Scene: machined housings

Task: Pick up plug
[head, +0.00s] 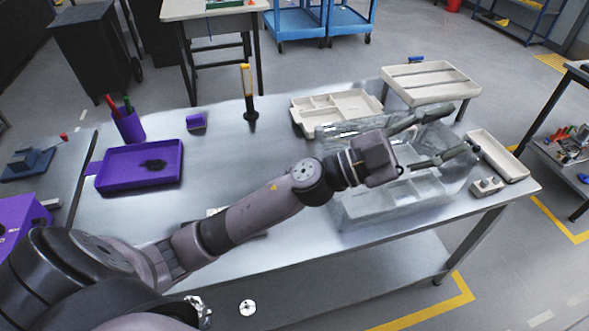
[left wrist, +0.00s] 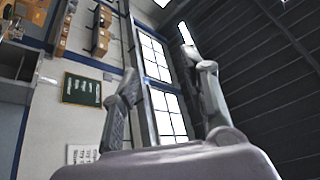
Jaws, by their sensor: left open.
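I cannot pick out a plug for certain in either view. A small light grey block with round holes (head: 487,186) sits at the right end of the metal table. My left gripper (head: 462,128) is open and empty above the clear trays at the table's right side, left of and above that block. Its two spread fingers also show in the left wrist view (left wrist: 165,68), with only wall, windows and ceiling behind them. The gripper and arm hide part of the clear trays. My right gripper is not in view.
Clear trays (head: 405,203) and beige divided trays (head: 335,106) crowd the metal table's (head: 300,234) right half. A narrow beige tray (head: 498,155) lies at the right edge. A purple tray (head: 120,180) holding a dark part stands left. A yellow-black tool (head: 248,92) stands upright behind.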

